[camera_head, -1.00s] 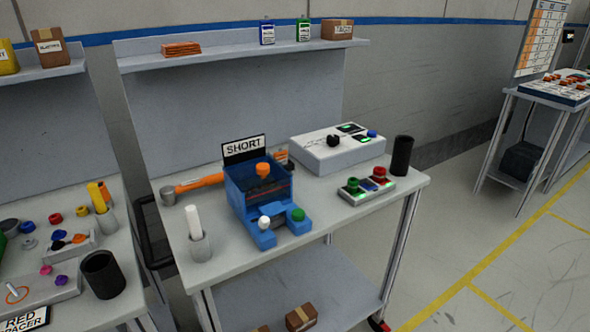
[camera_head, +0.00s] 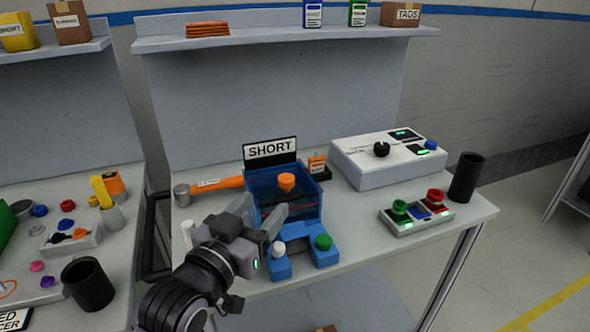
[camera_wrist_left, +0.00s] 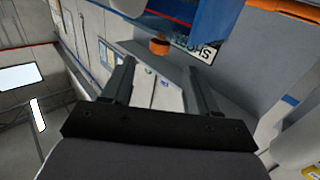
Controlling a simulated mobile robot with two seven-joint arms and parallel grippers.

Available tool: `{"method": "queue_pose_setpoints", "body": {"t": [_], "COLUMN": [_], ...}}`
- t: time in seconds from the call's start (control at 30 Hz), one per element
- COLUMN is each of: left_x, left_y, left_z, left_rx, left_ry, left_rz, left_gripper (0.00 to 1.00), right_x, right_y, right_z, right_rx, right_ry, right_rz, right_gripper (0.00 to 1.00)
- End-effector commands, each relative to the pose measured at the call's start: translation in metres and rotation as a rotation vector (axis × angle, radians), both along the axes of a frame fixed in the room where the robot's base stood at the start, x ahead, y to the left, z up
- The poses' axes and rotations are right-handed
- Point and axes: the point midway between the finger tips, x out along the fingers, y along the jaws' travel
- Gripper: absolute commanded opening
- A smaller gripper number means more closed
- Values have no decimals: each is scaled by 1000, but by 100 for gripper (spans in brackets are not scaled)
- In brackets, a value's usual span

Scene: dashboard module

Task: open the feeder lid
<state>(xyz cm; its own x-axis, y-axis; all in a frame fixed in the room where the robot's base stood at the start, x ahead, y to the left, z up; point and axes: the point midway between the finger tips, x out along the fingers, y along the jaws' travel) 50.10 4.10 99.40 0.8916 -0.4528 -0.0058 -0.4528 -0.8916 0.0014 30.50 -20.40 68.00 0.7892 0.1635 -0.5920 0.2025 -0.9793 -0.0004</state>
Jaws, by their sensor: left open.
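The feeder (camera_head: 262,212) is a blue box with a "SHORT" sign (camera_head: 270,149) at its back. Its see-through lid carries an orange knob (camera_head: 286,182) and looks closed. My left gripper (camera_head: 263,208) is open and empty in front of the feeder's left side, and hides part of its front. In the left wrist view the two fingers (camera_wrist_left: 160,78) are spread apart. The orange knob (camera_wrist_left: 160,46) shows beyond them, between their tips, with the sign (camera_wrist_left: 196,48) beside it. The knob is apart from the fingers. My right gripper is not in view.
An orange-handled hammer (camera_head: 215,184) lies left of the feeder. A white control box (camera_head: 375,165), a button panel (camera_head: 417,213) and a black cup (camera_head: 466,177) stand to the right. White and green knobs (camera_head: 322,242) sit at the feeder's front.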

Motion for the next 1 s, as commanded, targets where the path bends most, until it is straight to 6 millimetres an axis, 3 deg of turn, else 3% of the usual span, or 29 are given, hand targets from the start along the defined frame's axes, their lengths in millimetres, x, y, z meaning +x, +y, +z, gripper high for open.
{"method": "queue_pose_setpoints", "body": {"t": [0.27,0.7,1.0], "left_x": [4,49,63], "left_y": [-3,-25,-33], "left_z": [3,3,1], "left_rx": [-1,0,0], "left_ry": [-4,-4,-4], "left_rz": [-2,-2,-1], "left_gripper": [59,59,59], "right_x": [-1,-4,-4], "right_y": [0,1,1], "right_z": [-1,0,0], "right_rx": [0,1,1], "right_ry": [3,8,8], "right_rz": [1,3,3], "right_gripper": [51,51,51]}}
